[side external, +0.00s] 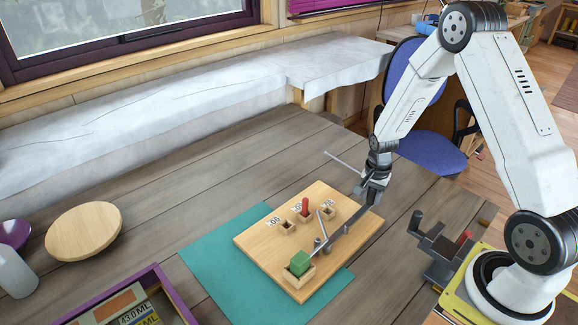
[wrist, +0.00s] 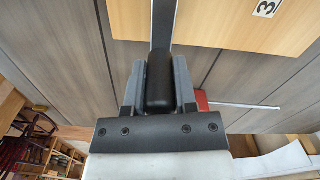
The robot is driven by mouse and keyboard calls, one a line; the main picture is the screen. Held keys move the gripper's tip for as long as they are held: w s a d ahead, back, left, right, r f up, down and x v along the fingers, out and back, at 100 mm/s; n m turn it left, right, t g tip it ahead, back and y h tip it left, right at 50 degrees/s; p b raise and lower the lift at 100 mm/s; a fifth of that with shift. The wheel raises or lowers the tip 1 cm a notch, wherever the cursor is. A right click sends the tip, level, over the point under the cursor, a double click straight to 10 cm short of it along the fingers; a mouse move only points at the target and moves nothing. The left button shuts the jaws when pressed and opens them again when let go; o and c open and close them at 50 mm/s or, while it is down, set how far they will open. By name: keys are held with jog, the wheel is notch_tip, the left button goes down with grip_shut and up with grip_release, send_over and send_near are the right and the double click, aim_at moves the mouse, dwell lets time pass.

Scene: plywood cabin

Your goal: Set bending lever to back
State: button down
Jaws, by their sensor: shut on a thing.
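The bending lever (side external: 345,227) is a dark grey bar low over a light wooden board (side external: 268,248). It runs from a small upright pin (side external: 318,243) near the board's middle toward the right edge. In the wrist view, its flat bar (wrist: 163,22) leads up and away from a black grip (wrist: 158,80). My gripper (side external: 371,190) is at the lever's right-hand end. In the wrist view, my gripper (wrist: 157,92) has its two fingers shut on the black grip, which lies between them.
The board carries a green block (side external: 300,262) in a wooden holder, a red peg (side external: 305,207) and small numbered wooden sockets. It lies on a teal mat (side external: 228,260). A grey vise (side external: 440,248) stands right. A thin metal rod (side external: 343,164) sticks out left of my gripper.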

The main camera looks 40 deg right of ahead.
jog(key=shift+s, duration=0.3)
jog(key=shift+c, duration=2)
grip_release()
jog(key=shift+r, duration=0.15)
jog(key=shift+r, duration=3.75)
jog(key=shift+a, duration=0.1)
jog(key=s+a+r+n+t, duration=0.1)
jog(key=s+a+r+n, duration=0.2)
jog(key=a+n, duration=0.4)
jog(key=s+a+r+n+t, duration=0.1)
jog(key=s+a+r+n, duration=0.3)
jog(key=a+n, duration=0.4)
jog(key=shift+s+a+r+t, duration=0.15)
jog(key=shift+s+a+t, duration=0.2)
jog(key=shift+a, duration=0.4)
